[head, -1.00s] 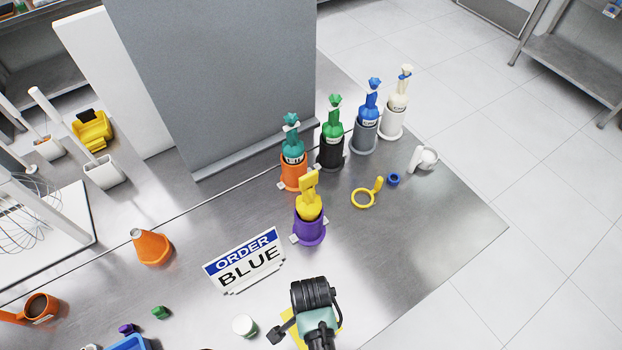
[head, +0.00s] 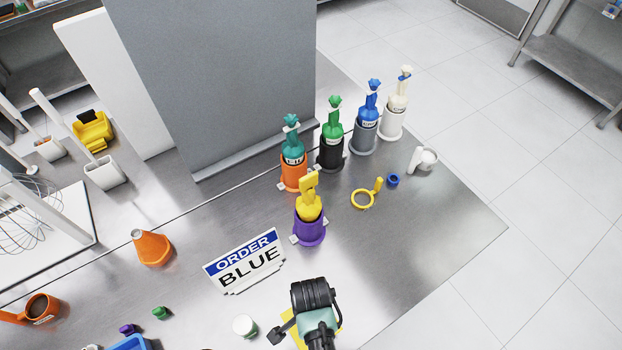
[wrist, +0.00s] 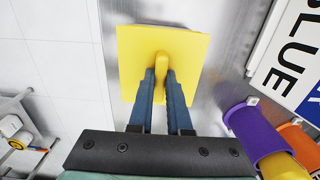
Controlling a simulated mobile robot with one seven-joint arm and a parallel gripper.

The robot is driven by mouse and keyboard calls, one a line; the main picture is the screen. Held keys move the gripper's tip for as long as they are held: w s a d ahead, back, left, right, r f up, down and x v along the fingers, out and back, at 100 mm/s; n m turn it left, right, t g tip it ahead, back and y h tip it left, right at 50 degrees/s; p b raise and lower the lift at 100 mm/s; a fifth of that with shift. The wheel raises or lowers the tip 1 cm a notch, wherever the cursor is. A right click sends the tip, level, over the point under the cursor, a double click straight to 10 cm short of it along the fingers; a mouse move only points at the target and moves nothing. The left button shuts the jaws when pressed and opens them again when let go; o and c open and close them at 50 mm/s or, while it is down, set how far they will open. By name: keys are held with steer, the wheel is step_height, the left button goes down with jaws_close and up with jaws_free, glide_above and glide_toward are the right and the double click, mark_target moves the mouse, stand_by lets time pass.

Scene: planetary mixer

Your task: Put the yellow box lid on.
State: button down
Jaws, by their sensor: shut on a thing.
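The yellow lid (wrist: 190,60) is a flat square plate with a raised handle. My gripper (wrist: 161,85) is shut on that handle in the wrist view, with a dark blue finger on each side. The plate hides most of what lies under it. In the head view, only edges of the lid (head: 290,316) show beneath my wrist, near the bottom of the frame, and my fingers are hidden. I cannot make out a box for the lid in either view.
An ORDER BLUE sign (head: 245,262) stands left of my wrist, with a small white-topped jar (head: 244,325) below it. A purple holder (head: 309,232) with a yellow bottle stands beyond. The right table corner is clear.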

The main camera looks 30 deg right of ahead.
steer(key=c, duration=0.8)
jaws_free()
steer(key=shift+r, duration=0.1)
step_height(320, 180, up, 13)
steer(key=shift+f+b, duration=0.1)
steer(key=shift+b, duration=0.85)
